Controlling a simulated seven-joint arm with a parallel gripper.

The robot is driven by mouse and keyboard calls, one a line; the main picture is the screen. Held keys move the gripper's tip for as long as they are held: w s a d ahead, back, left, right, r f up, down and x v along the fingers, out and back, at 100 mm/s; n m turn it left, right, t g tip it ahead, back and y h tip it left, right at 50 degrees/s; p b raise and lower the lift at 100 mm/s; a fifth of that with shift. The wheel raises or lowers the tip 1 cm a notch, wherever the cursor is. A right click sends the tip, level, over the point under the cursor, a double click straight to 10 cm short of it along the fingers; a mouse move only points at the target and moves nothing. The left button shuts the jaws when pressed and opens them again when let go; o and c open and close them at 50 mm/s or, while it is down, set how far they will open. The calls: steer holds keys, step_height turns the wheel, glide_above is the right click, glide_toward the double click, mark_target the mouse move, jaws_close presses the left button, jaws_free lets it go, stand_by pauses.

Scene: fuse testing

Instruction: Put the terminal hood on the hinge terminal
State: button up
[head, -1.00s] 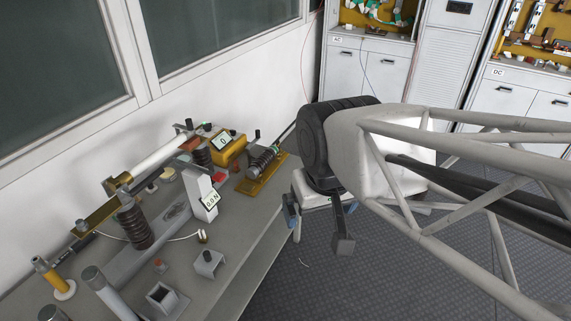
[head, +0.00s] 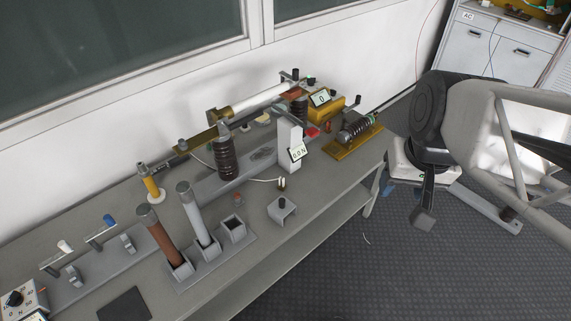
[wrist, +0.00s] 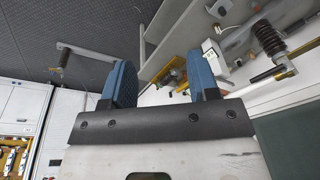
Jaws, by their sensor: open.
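A small grey open-fronted cover with a dark knob on top, which looks like the terminal hood (head: 281,210), stands at the bench's front edge. A brass fitting (head: 217,118) tops the brown ribbed insulator (head: 224,158) at the near end of the white tube. I take it as the hinge terminal, but cannot be sure. In the wrist view, my gripper (wrist: 163,86) shows two blue fingers apart with nothing between them. In the head view it is largely hidden by my arm, right of the bench over the floor, well away from the hood.
A brass-based coil device (head: 357,137) is at the bench's right end. Open floor (head: 330,270) lies in front.

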steer(key=w+a+f+m+g+y, duration=0.2)
steer(key=w+a+f+m+y, duration=0.45)
steer(key=w+f, duration=0.5)
steer(key=w+a+f+m+g+y, duration=0.3)
steer(key=w+a+f+m+y, duration=0.35)
steer(key=f, duration=0.75)
steer(key=m+t+y, duration=0.1)
steer(key=m+t, duration=0.2)
steer(key=m, duration=0.1)
glide_toward(282, 200)
steer(key=shift+s+a+f, duration=0.15)
steer(key=shift+a+f, duration=0.5)
steer(key=shift+a, duration=0.35)
steer(key=shift+a, duration=0.15)
steer(key=shift+x, duration=1.15)
steer(key=shift+a, duration=0.1)
steer(key=shift+x, duration=2.5)
